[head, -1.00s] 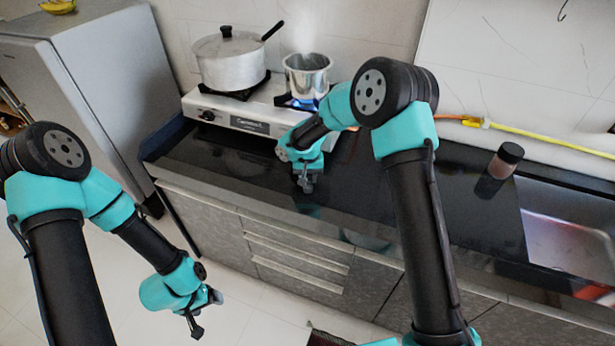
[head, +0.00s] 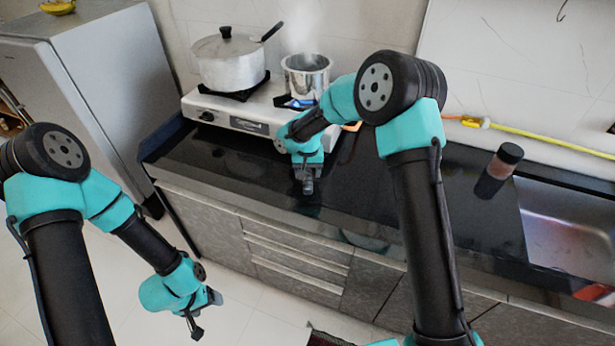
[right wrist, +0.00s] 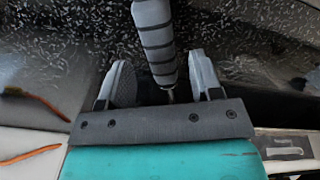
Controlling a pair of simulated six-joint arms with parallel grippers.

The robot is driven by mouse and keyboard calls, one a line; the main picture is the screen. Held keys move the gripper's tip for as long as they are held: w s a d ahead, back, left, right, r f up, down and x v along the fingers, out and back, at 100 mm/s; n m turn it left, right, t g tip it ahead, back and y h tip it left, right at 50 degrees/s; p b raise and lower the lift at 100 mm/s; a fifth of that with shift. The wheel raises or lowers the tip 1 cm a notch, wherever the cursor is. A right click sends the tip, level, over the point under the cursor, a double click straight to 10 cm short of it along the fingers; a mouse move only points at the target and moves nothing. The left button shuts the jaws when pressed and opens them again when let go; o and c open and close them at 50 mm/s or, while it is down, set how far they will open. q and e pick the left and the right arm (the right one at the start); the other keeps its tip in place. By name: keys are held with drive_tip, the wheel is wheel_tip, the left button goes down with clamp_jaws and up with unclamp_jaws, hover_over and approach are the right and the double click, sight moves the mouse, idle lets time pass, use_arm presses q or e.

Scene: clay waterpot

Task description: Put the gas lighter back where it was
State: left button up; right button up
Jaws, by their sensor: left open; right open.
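The gas lighter (right wrist: 152,35) shows in the right wrist view as a grey rod with dark bands and a thin metal tip, over the black speckled counter. My right gripper (right wrist: 157,66) is open, with one finger on each side of the lighter and gaps visible between. In the head view my right gripper (head: 307,186) is low over the counter in front of the stove; the lighter cannot be made out there. My left gripper (head: 194,322) is open and empty, hanging over the floor in front of the cabinets.
The white gas stove (head: 240,119) carries a large lidded pot (head: 229,66) and a small steaming pot (head: 307,78) over a blue flame. A jar (head: 502,162) stands on the black counter (head: 440,215), left of the sink (head: 565,240). A yellow-orange hose (head: 540,137) runs along the wall.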

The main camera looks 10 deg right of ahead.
wheel_tip(320, 180, up, 9)
idle(0.3)
